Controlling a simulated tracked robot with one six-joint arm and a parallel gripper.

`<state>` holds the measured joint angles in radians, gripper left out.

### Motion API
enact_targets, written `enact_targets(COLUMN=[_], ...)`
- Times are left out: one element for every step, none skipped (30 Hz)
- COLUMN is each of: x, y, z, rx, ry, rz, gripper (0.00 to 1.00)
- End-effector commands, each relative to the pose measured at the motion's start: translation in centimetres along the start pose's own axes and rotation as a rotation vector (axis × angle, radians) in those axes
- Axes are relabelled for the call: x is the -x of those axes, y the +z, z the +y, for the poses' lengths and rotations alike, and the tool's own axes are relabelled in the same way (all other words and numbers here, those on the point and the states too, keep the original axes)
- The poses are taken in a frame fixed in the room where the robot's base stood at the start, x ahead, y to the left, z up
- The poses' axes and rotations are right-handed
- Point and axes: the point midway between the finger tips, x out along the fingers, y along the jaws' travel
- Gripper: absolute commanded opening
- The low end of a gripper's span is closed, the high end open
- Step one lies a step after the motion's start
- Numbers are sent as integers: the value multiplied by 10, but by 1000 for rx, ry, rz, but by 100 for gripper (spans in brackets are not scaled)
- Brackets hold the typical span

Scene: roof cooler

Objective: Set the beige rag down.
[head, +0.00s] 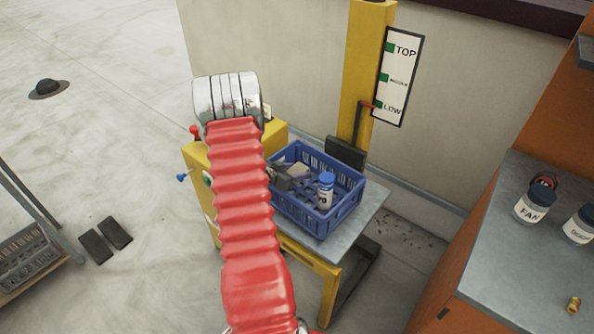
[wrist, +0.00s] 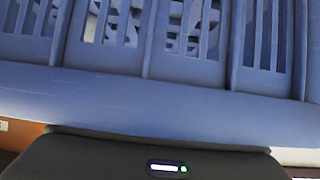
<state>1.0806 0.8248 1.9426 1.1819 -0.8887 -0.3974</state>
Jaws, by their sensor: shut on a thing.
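My gripper (head: 288,178) is a grey shape inside the blue crate (head: 311,217), at its left side, partly hidden behind my red arm. It is shut on a small beige piece, the beige rag (head: 299,171), which shows at the fingers. Whether the rag touches the crate floor cannot be told. In the wrist view, the slatted wall of the blue crate (wrist: 150,95) fills most of the picture, very close. The rag does not show there.
A white bottle with a blue cap (head: 326,192) stands in the crate, right of my gripper. The crate sits on a grey platform (head: 362,220) beside a yellow post (head: 362,70). At right, a counter (head: 500,255) holds labelled jars (head: 533,205).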

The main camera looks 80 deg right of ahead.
Motion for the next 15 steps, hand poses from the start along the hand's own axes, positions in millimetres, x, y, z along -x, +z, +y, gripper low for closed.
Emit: enact_targets(x=[-1, -1, -1, -2, -2, -2, -3, -3, -3, -4, -4, -4, -5, -5, -5], y=[1, 1, 2, 3, 3, 4, 5, 5, 6, 7, 8, 9, 10, 10, 11], z=[0, 0, 0, 0, 0, 0, 0, 0, 0, 0, 0, 0, 0, 0, 1], rx=[0, 0, 0, 0, 0, 1, 1, 1, 1, 1, 1, 2, 2, 2, 2], ry=[0, 0, 0, 0, 0, 0, 0, 0, 0, 0, 0, 0, 0, 0, 0], rz=[0, 0, 0, 0, 0, 0, 0, 0, -1, -1, -2, -2, -3, -3, -4], gripper=[24, 24, 24, 24, 24, 24, 24, 24, 24, 24, 24, 24, 24, 24, 24])
